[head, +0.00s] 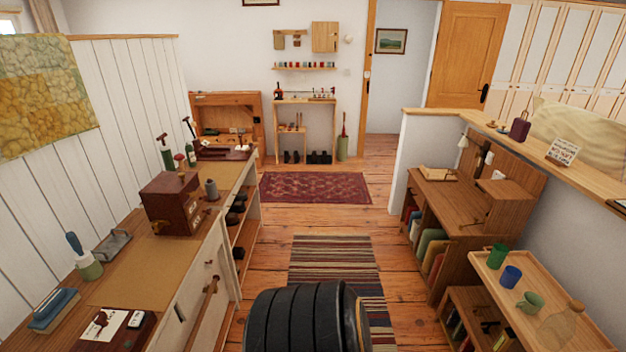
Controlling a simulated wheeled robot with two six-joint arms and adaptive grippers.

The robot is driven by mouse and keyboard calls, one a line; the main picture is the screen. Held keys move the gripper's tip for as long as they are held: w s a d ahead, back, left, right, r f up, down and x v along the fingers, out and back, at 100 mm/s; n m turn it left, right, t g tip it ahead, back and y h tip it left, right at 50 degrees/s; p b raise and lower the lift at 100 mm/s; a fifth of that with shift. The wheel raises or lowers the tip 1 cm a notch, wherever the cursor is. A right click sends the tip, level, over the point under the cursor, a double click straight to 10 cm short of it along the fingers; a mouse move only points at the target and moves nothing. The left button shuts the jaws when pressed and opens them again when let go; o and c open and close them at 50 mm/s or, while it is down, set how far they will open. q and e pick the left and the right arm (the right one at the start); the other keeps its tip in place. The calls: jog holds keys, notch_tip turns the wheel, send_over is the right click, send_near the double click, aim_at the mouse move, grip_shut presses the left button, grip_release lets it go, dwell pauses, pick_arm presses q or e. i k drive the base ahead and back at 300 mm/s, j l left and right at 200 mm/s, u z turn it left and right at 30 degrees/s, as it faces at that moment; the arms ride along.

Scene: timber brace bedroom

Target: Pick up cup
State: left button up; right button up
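Several cup-like things stand on the light wooden tray-like top (482,272) at the right: a dark green cup (497,255) at the back, a blue cup (510,277) in the middle and a paler green mug (529,302) with a handle nearer to me. They look upright and apart from each other. The frame does not show which one is the task's cup. Neither of my grippers is in view.
A clear bottle (562,325) stands near the mug. A wooden desk (451,192) with books below is behind the tray. A long workbench (128,261) with a dark red box (170,203) runs along the left. The striped rug (333,262) lies on the clear floor between.

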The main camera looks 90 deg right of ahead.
aim_at(527, 304)
jog(key=z, duration=4.55)
jog(key=i+j+z, duration=0.1)
jog(key=i+j, duration=0.2)
jog(key=i+j+z, duration=0.1)
jog(key=i+j, duration=0.25)
jog(key=i+j+z, duration=0.15)
jog(key=i+j, duration=0.15)
jog(key=i+j+z, duration=0.1)
jog(key=i+j, duration=0.2)
jog(key=j, duration=0.15)
jog(key=i+j+z, duration=0.1)
jog(key=i+j, duration=0.15)
jog(key=j, duration=0.2)
jog(key=i+j+z, duration=0.1)
jog(key=i+j, duration=0.15)
jog(key=j, duration=0.2)
jog(key=i+j+z, duration=0.15)
jog(key=j, duration=0.3)
jog(key=i+j+z, duration=0.1)
jog(key=i+j, duration=0.2)
jog(key=j, duration=0.2)
